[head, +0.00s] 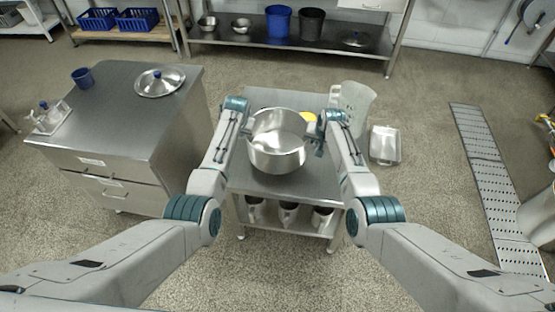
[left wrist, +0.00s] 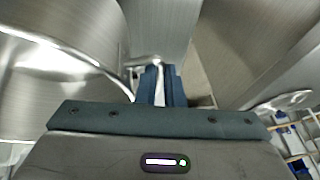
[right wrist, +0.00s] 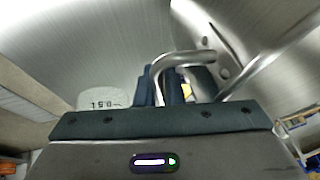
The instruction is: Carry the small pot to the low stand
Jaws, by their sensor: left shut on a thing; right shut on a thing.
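The small pot (head: 277,150) is a shiny steel pot, upright and open at the top, between my two arms in the head view. A low steel stand (head: 325,185) with a lower shelf lies under it; I cannot tell whether the pot touches its top. My left gripper (head: 248,130) is shut on the pot's left handle, which shows between the fingers in the left wrist view (left wrist: 158,66). My right gripper (head: 317,131) is shut on the right handle, a bent metal loop in the right wrist view (right wrist: 180,58).
A translucent jug (head: 354,100) and a yellow item (head: 309,117) are behind the pot. Several containers (head: 288,213) stand on the lower shelf. A metal pan (head: 385,145) is at the right.

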